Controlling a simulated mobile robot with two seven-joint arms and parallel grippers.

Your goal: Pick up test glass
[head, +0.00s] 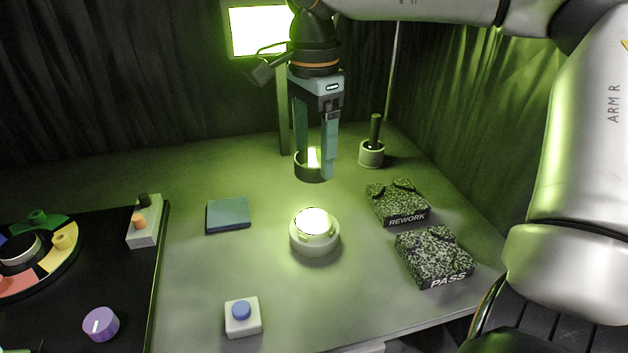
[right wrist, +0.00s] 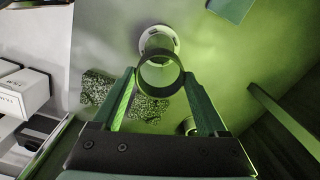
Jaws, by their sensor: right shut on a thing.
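The test glass (head: 311,175) is a short, dark, see-through cylinder, round and open-looking from above. My right gripper (head: 314,163) is shut on it, with one finger on each side, and holds it upright above the table. In the right wrist view the glass (right wrist: 160,90) shows as a dark ring between the fingertips. The round white fixture with a bright lit top (head: 318,246) stands on the table below and in front of the glass, apart from it. My left gripper is not in view.
Speckled boxes marked REWORK (head: 399,206) and PASS (head: 437,262) lie at right. A dark handle stands in a round holder (head: 371,155) behind. A blue-green pad (head: 228,215), blue-button box (head: 243,318) and black mat (head: 125,270) are left. A lit screen (head: 258,32) is on a post.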

